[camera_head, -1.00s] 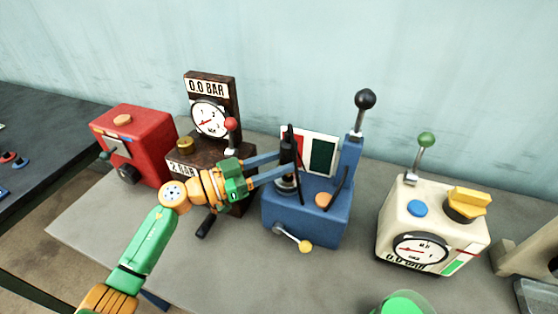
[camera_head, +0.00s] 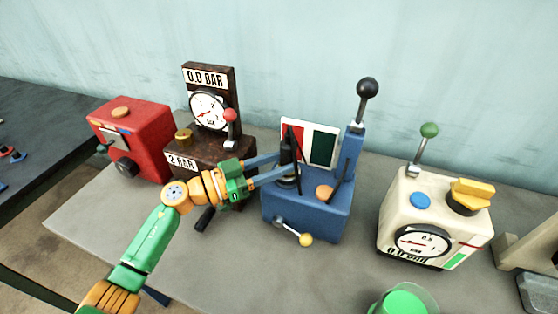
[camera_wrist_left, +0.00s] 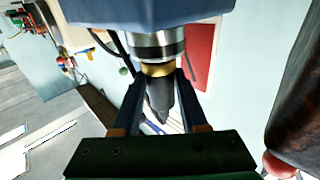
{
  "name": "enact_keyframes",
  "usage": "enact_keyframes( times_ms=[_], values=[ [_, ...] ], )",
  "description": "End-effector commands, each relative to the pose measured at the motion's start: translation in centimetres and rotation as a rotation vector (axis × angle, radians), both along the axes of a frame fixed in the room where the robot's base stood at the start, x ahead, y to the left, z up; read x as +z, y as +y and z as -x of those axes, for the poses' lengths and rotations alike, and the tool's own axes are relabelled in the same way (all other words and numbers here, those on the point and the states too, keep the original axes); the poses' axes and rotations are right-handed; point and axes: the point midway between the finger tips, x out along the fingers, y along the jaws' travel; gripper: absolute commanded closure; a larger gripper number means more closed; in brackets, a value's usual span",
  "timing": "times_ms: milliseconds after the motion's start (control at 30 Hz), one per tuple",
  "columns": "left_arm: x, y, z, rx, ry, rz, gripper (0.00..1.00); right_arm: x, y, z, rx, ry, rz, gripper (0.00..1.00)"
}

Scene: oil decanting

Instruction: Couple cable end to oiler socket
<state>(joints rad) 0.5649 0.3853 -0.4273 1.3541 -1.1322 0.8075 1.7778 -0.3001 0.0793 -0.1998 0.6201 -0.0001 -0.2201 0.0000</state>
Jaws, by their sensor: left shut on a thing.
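The blue oiler (camera_head: 310,215) stands mid-table with a red, white and green panel (camera_head: 323,145) behind its top. My left gripper (camera_head: 284,166) reaches in from the left and is shut on the black cable end (camera_head: 287,150), held upright over the left part of the oiler's top. In the left wrist view the cable end (camera_wrist_left: 160,98) sits between the fingers. Its gold collar (camera_wrist_left: 158,69) lines up with the silver socket (camera_wrist_left: 156,45) and appears to meet it; whether it is locked I cannot tell. My right gripper is not in view.
A brown gauge stand (camera_head: 215,110) and a red box (camera_head: 133,140) stand to the left. A cream gauge box (camera_head: 430,215) stands to the right. A beaker of green liquid (camera_head: 405,302) is at the front. The oiler's tall black-knobbed lever (camera_head: 367,88) rises at its right.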

Motion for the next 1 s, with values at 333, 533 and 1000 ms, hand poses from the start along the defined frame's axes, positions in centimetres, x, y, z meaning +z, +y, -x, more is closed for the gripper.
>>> enact_keyframes(
  times_ms=[333,533,1000],
  values=[
    [-0.9,0.0,0.0,0.0,0.0,0.001,1.0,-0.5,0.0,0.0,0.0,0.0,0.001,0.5],
    [-1.0,0.0,0.0,0.0,0.001,0.0,0.22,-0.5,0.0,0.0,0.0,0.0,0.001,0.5],
    [-1.3,2.0,0.9,0.004,0.002,-0.005,0.22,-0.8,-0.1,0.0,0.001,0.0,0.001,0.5]
  ],
)
